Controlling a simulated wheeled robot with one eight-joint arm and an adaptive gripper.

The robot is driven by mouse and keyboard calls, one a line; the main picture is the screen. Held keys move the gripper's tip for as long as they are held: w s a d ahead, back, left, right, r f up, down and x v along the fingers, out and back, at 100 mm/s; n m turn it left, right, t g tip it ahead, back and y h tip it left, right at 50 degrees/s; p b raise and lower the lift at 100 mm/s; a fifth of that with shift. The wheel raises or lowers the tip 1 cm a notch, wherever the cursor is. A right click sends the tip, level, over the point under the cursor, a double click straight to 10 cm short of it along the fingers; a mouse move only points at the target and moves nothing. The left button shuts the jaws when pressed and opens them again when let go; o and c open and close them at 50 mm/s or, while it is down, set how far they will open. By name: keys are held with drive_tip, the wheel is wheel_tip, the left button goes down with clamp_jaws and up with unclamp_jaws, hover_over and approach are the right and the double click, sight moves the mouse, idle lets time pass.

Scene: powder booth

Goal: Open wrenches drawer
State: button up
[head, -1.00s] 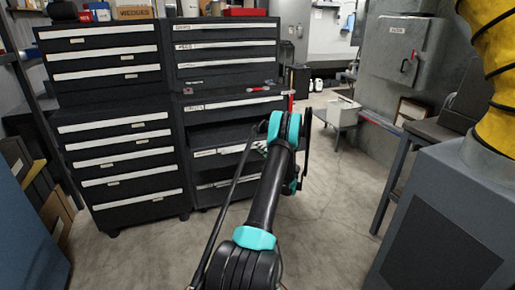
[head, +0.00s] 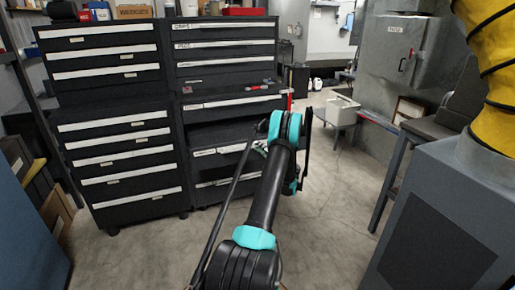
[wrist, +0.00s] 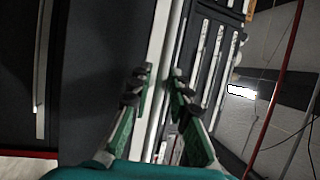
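The right-hand black tool cabinet (head: 185,165) has white-strip drawers; I cannot read which label says wrenches. In its lower part, one drawer (head: 205,153) appears to stand out from the cabinet, with a dark gap above its white front strip. My arm reaches to this drawer and hides its right part and my gripper in the head view. In the wrist view my gripper (wrist: 159,80) has its two green-and-black fingers apart, one on each side of a long white drawer strip (wrist: 157,45). I cannot tell whether the fingers touch it.
A second black drawer cabinet (head: 118,150) stands at the left, its drawers shut. Small red and grey items (head: 258,86) lie on the ledge of the right cabinet. A grey machine (head: 440,220) with a yellow hose (head: 490,80) stands at the right. The floor (head: 325,215) between is clear.

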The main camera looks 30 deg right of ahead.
drive_tip(key=v, duration=1.1)
drive_tip(key=shift+s, duration=0.2)
